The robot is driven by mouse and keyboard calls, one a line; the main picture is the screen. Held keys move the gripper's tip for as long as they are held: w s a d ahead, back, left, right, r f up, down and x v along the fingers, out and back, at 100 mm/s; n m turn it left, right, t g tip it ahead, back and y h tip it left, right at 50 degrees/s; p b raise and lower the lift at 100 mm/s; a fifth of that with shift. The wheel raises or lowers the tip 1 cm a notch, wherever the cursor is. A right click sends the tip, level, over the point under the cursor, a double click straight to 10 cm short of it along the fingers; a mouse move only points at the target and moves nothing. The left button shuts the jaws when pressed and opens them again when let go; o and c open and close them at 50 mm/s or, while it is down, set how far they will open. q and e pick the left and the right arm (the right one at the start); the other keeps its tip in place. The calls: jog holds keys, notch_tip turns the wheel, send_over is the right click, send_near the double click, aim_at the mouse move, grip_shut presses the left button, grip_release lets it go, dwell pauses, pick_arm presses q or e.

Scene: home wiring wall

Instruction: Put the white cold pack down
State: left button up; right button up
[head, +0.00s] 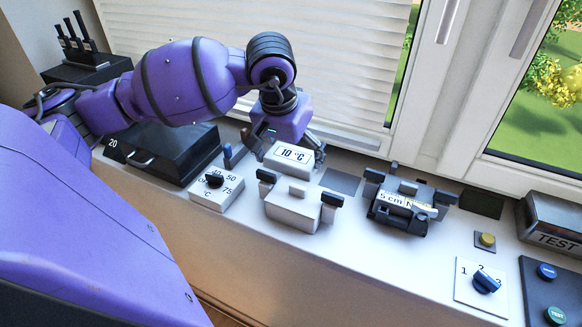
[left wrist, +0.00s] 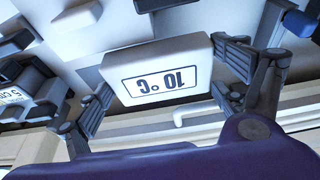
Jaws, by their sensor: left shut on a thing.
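The white cold pack (head: 290,158) is a small block with a framed "10 °C" label. My left gripper (head: 287,147) is shut on it, and the pack is over the back part of the white sill. In the left wrist view the pack (left wrist: 165,70) sits between the two dark fingers of the left gripper (left wrist: 168,92). I cannot tell whether its underside touches the sill. A bare grey square (head: 341,182) lies just right of the pack. My right gripper is not in view.
A white block with dark-ended arms (head: 293,209) stands in front of the pack. A temperature dial box (head: 216,193) and black case (head: 165,153) are left. A dark "5 cm" device (head: 397,205) is right. The window blind (head: 300,55) is behind.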

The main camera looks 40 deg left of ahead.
aim_at(291, 169)
pick_arm(q)
jog(key=shift+f, duration=2.15)
jog(key=shift+f, duration=0.15)
jog(key=o, duration=1.3)
